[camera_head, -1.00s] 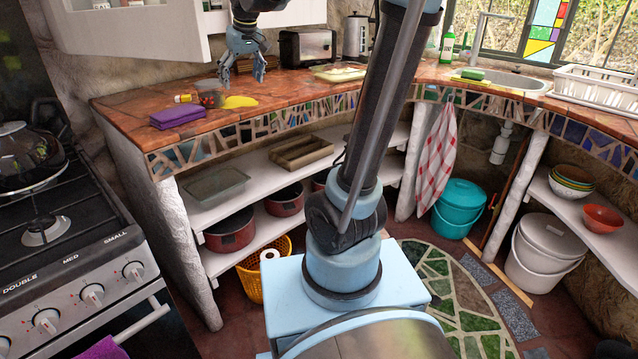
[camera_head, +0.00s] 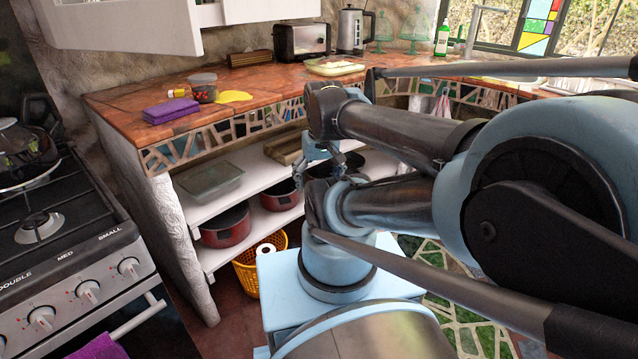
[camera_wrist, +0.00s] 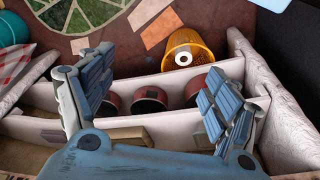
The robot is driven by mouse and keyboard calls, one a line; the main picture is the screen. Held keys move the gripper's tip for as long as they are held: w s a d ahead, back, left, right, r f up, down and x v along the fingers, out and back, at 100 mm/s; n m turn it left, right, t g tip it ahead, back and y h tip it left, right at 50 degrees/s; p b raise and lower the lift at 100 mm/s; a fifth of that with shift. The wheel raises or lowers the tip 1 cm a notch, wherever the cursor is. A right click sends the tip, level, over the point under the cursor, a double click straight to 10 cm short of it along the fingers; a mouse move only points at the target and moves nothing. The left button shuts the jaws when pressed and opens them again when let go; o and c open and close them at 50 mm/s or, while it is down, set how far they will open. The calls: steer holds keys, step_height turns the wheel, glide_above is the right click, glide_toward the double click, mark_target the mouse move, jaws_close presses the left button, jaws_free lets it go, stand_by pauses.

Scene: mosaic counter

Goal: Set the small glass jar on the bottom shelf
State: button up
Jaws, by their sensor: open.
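The small glass jar (camera_head: 203,90), with a dark lid and reddish contents, stands upright on the counter between a purple cloth and a yellow patch. The bottom shelf (camera_head: 222,259) is the lower white board under the counter and carries red pots. In the wrist view its white edge (camera_wrist: 143,86) runs across the middle. My gripper (camera_head: 335,158) is in front of the shelves, right of and below the jar, partly hidden by my arm. In the wrist view my gripper (camera_wrist: 155,82) is open with nothing between its fingers. The jar is not in the wrist view.
The upper shelf (camera_head: 205,210) holds a glass dish (camera_head: 208,180) and a wooden tray (camera_head: 284,150). Red pots (camera_head: 226,226) stand below. A yellow basket (camera_head: 247,276) is on the floor before the shelves. The purple cloth (camera_head: 171,110) lies left of the jar; the stove (camera_head: 70,235) stands left.

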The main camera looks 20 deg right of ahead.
steer(key=o, duration=0.4)
steer(key=shift+s+d+f, duration=0.1)
steer(key=shift+s+f, duration=0.35)
steer(key=shift+f, duration=0.05)
steer(key=shift+c, duration=0.2)
steer(key=m+g+y, duration=0.3)
steer(key=m+y, duration=1.4)
glide_toward(202, 80)
steer(key=w+d, duration=0.1)
steer(key=d, duration=0.1)
steer(key=w+d+f, duration=0.1)
steer(key=d, duration=0.1)
steer(key=w+d+f, duration=0.1)
steer(key=w+d, duration=0.1)
steer(key=shift+f, duration=0.15)
steer(key=shift+w+d+m+y, duration=0.3)
steer(key=shift+w+d+y, duration=0.05)
steer(key=shift+w+y, duration=0.2)
steer(key=a, duration=1.1)
steer(key=s+a, duration=0.1)
steer(key=a, duration=0.5)
steer(key=shift+a, duration=0.15)
